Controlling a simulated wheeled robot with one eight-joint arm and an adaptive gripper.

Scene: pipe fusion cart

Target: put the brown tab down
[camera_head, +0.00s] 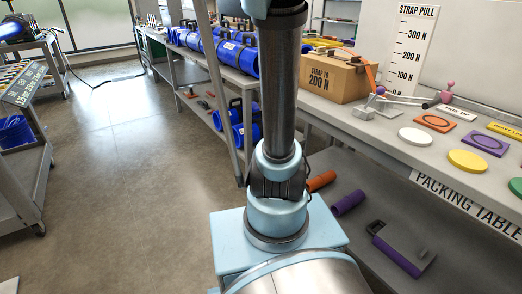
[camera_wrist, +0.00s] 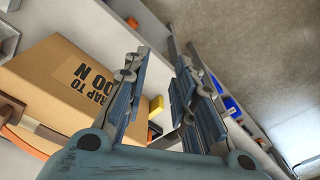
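My gripper (camera_wrist: 160,62) shows in the wrist view with its two blue-grey fingers apart. Nothing is seen held between them. The cardboard box (camera_wrist: 65,85) lies to the left of the fingers in that view. I cannot pick out a brown tab for certain in either view. In the head view my arm stands in the middle, and my gripper is out of the picture.
The packing table (camera_head: 370,127) holds the box marked "STRAP TO 200 N" (camera_head: 331,76), a white disc (camera_head: 415,137), an orange plate (camera_head: 435,122), a purple plate (camera_head: 485,143) and a yellow disc (camera_head: 467,161). Open floor (camera_head: 120,170) lies left.

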